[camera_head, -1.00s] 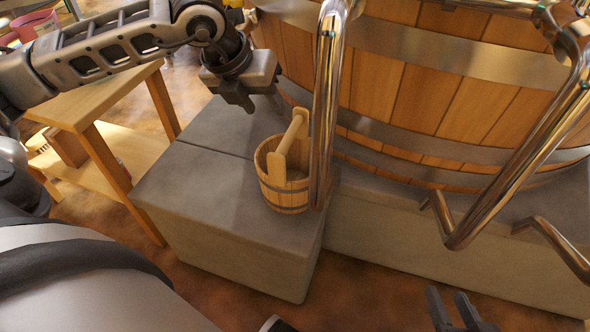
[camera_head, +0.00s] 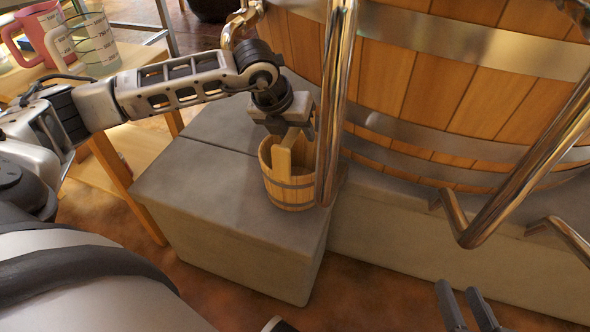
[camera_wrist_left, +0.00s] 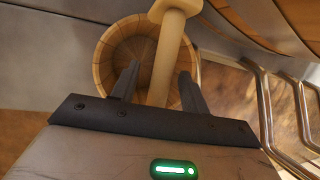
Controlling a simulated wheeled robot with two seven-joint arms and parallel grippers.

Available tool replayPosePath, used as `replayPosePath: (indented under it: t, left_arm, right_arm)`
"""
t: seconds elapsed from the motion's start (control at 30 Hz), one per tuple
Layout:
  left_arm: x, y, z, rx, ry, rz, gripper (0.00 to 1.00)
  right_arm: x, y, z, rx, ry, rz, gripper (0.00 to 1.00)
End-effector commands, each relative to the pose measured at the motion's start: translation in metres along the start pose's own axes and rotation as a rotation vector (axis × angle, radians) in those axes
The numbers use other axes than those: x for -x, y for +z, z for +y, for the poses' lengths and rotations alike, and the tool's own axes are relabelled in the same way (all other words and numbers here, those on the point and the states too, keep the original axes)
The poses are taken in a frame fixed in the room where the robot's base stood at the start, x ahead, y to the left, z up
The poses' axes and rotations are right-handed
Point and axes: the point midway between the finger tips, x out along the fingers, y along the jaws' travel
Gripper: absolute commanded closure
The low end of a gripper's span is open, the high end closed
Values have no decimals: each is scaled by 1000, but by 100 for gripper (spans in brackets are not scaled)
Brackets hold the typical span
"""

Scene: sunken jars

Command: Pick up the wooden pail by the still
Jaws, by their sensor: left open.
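The wooden pail (camera_head: 291,192) stands upright on a grey stone block, beside a vertical copper pipe. Its raised handle (camera_head: 283,157) is partly hidden under my left gripper (camera_head: 292,130), which is just above it. In the left wrist view the pail (camera_wrist_left: 108,55) is seen from above, and the handle bar (camera_wrist_left: 168,58) runs between the two spread fingers of the left gripper (camera_wrist_left: 158,84). That gripper is open; I cannot tell whether a finger touches the handle. My right gripper (camera_head: 468,308) is at the bottom right, fingers apart and empty, away from the pail.
The still's large wooden vat (camera_head: 420,85) with metal bands stands behind the pail. Copper pipes (camera_head: 337,100) rise close on the pail's right. The grey block (camera_head: 215,210) has bare room left of the pail. A wooden table with a glass measuring jug (camera_head: 95,45) is at upper left.

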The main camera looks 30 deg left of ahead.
Motion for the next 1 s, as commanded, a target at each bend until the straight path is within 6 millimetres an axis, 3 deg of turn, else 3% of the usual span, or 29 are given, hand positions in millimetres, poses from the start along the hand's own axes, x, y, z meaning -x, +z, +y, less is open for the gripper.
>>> replayPosePath:
  t: [0.23,1.0]
  left_arm:
    - [0,0,0,0,0,-1,55]
    - [-4,-2,1,-1,-1,-1,55]
  right_arm:
    - [0,-8,-1,4,-4,20,64]
    - [-3,0,1,2,-1,16,64]
